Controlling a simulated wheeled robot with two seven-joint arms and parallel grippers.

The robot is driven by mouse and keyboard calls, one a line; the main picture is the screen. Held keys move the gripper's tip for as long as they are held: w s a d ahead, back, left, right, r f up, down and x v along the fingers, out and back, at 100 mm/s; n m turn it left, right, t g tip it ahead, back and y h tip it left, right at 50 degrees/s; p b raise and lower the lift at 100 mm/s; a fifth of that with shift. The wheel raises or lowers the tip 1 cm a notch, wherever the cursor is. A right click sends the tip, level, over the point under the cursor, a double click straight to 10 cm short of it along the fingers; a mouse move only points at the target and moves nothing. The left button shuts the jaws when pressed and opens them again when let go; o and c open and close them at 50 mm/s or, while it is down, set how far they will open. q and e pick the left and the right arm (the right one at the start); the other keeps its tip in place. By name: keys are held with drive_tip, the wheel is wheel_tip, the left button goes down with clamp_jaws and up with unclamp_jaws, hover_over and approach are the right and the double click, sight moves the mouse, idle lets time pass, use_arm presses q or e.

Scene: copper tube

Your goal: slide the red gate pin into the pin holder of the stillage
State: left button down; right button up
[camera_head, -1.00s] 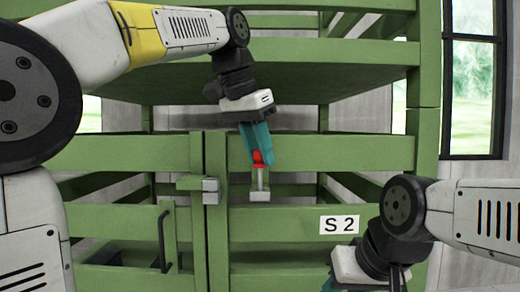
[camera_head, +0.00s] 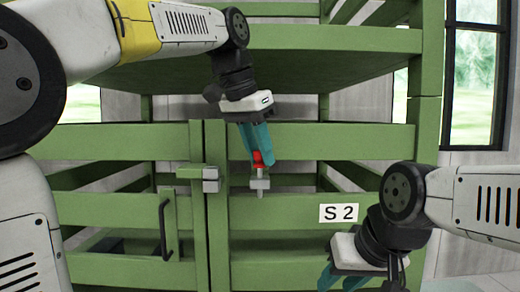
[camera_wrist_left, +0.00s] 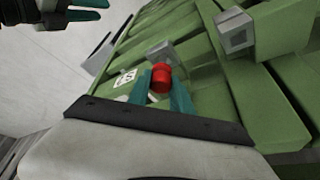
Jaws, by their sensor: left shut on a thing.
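The red gate pin (camera_head: 261,158) has a red head and a grey shaft pointing down. My left gripper (camera_head: 261,152) is shut on its red head, which also shows between the teal fingers in the left wrist view (camera_wrist_left: 161,80). The pin holder (camera_head: 260,184) is a small grey block on the front rail of the green stillage (camera_head: 300,213). The shaft is at the holder, and its lower end shows just below the block. My right gripper (camera_head: 342,277) hangs at the lower right, empty, with its teal fingers apart.
A grey latch block (camera_head: 210,180) sits on the gate post left of the holder; it also shows in the left wrist view (camera_wrist_left: 236,32). A dark handle (camera_head: 164,229) is on the gate at left. A white "S 2" label (camera_head: 338,213) is on the rail.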

use_arm(q)
drive_tip(key=shift+f, duration=1.15)
drive_tip(key=c, duration=1.1)
unclamp_jaws()
drive_tip(key=v, duration=0.7)
drive_tip(key=shift+s+a+r, duration=0.1)
drive_tip(key=shift+r, duration=0.25)
drive_tip(key=shift+s, duration=0.1)
